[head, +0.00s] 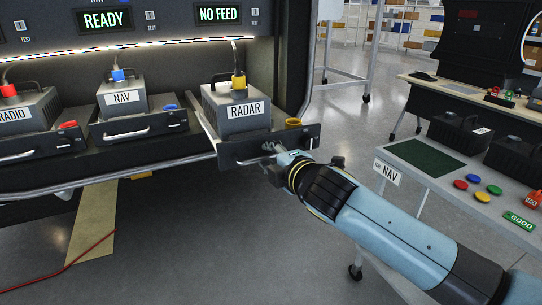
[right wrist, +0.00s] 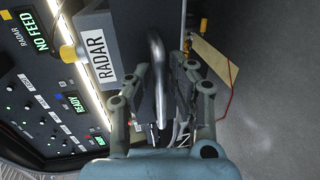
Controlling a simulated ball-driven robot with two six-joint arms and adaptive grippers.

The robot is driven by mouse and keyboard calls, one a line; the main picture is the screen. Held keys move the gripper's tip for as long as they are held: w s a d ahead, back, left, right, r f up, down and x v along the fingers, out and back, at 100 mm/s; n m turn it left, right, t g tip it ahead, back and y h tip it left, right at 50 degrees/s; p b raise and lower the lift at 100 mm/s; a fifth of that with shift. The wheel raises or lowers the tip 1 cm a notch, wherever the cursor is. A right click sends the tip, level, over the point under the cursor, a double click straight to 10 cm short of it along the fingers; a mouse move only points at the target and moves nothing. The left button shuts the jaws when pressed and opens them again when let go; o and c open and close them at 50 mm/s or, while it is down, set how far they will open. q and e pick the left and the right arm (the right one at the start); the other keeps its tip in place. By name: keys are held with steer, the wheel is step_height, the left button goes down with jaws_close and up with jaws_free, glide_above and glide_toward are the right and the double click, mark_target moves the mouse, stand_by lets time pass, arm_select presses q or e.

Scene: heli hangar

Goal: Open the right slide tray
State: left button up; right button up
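The right slide tray (head: 240,153) carries a grey box labelled RADAR (head: 228,101) with a yellow plug on top. Its dark front stands farther out than the tray beside it, past the shelf's edge rail. My right gripper (head: 270,160) is at the tray's handle, which it partly hides in the head view. In the right wrist view, the metal handle (right wrist: 157,62) lies between the two fingers of my right gripper (right wrist: 161,85). The fingers are apart, and I see no clear grip on the handle. My left gripper is not in view.
The NAV tray (head: 118,136) and a RADIO box (head: 22,110) are to the left. A yellow knob (head: 293,122) sits at the right tray's corner. A bench with a green mat (head: 425,157) stands at the right. A red cable (head: 92,247) lies on the floor.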

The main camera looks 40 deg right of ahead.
steer(key=shift+o, duration=0.8)
steer(key=v, duration=1.2)
